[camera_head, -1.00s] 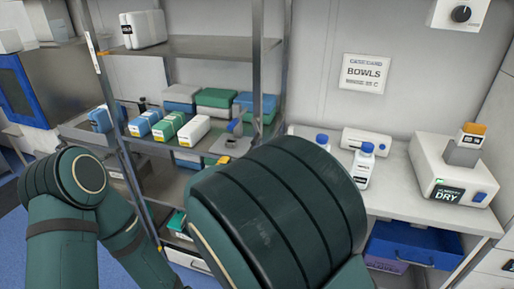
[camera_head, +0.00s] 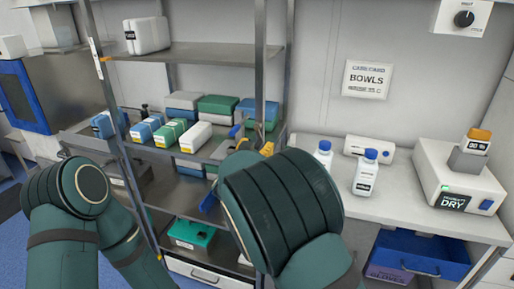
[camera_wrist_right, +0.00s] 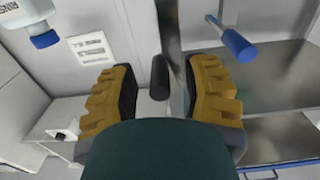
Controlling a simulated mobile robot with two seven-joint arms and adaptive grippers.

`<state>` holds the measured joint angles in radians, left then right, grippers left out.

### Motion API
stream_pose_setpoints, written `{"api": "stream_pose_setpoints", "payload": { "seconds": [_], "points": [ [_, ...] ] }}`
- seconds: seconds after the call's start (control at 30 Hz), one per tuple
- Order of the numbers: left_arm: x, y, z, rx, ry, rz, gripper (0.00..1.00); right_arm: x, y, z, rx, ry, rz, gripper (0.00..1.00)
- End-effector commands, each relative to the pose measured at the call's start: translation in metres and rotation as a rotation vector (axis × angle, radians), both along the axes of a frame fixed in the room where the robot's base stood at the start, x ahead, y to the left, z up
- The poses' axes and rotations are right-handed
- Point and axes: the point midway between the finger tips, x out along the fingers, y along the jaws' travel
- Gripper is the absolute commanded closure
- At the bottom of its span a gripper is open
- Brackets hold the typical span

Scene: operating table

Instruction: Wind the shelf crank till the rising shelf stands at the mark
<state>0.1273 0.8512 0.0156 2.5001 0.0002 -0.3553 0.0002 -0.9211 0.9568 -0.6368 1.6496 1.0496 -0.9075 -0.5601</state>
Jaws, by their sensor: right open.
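The metal shelf rack stands left of centre in the head view, with an upper shelf (camera_head: 205,53) and a lower shelf loaded with boxes. A pale strip (camera_head: 97,62) with an orange spot beside it is on the left front post. My right gripper (camera_head: 262,149) is at the rack's right post, mostly hidden behind my arm. In the wrist view my right gripper (camera_wrist_right: 165,95) is open, with a dark upright cylinder (camera_wrist_right: 160,77) between its fingers, apparently a crank grip; contact is unclear. A blue-ended metal rod (camera_wrist_right: 238,45) is beside the right finger. My left gripper is out of view.
A counter (camera_head: 400,207) right of the rack holds two blue-capped bottles (camera_head: 366,172) and a white DRY device (camera_head: 460,180). A green box (camera_head: 192,238) sits low in the rack.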

Motion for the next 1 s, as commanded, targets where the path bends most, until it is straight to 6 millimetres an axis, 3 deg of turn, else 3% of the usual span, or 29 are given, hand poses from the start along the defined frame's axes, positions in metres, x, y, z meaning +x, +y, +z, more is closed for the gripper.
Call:
{"api": "stream_pose_setpoints", "payload": {
  "seconds": [0.13, 0.27, 0.3, 0.67, 1.0],
  "points": [
    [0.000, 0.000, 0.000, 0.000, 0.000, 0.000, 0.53, 0.000, 0.000, 0.000, 0.000, 0.000, 0.000, 0.50],
    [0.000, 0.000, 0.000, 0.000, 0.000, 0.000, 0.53, 0.000, 0.000, 0.000, 0.000, 0.000, 0.000, 0.96],
    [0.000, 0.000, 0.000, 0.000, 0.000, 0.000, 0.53, 0.000, 0.000, 0.000, 0.000, 0.000, 0.000, 1.00],
    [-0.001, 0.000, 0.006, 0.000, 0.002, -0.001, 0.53, -0.001, -0.001, 0.002, -0.025, 0.008, -0.001, 1.00],
    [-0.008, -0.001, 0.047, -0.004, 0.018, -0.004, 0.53, -0.003, -0.009, 0.009, -0.211, 0.070, -0.001, 1.00]
  ]
}}
